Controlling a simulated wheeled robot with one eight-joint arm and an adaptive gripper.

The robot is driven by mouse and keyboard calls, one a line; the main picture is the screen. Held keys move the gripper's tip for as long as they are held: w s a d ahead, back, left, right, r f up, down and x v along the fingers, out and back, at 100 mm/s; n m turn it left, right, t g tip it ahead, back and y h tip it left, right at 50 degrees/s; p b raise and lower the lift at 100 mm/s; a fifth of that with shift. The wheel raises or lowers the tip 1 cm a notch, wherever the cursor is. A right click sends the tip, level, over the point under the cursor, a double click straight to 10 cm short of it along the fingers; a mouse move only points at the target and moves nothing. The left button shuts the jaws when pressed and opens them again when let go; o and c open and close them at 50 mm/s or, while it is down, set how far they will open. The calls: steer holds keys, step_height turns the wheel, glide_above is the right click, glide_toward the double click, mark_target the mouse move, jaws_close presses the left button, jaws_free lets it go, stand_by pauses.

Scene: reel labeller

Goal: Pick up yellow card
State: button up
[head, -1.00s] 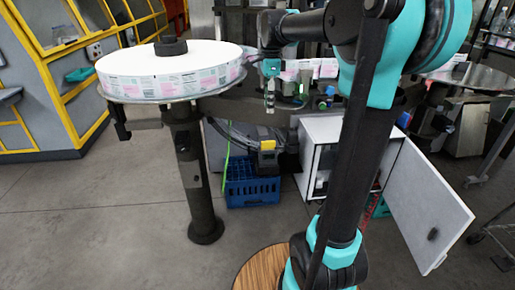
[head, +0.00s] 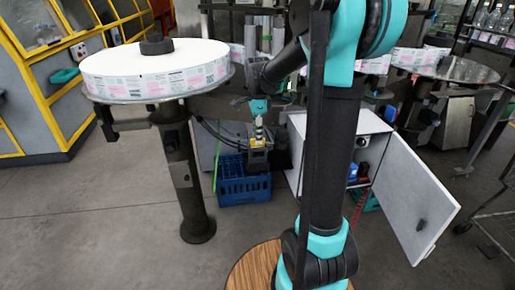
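A small yellow patch, likely the yellow card (head: 258,142), shows on top of a dark grey block-like fixture above the blue crate, below the machine's arm. My gripper (head: 258,134) points down with its tip right at the yellow patch. It is too small here to tell whether the fingers touch the card, or are open or shut. The tip covers part of the yellow area.
A large label reel (head: 155,72) stands on a dark post at the left. A blue crate (head: 242,188) is on the floor below. A white cabinet (head: 370,128) with its door (head: 412,200) open stands at the right. The floor at front left is clear.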

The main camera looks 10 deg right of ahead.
steer(key=shift+f, duration=1.35)
steer(key=shift+c, duration=0.3)
jaws_close()
step_height(320, 180, up, 27)
stand_by(0.7)
steer(key=shift+w, duration=0.1)
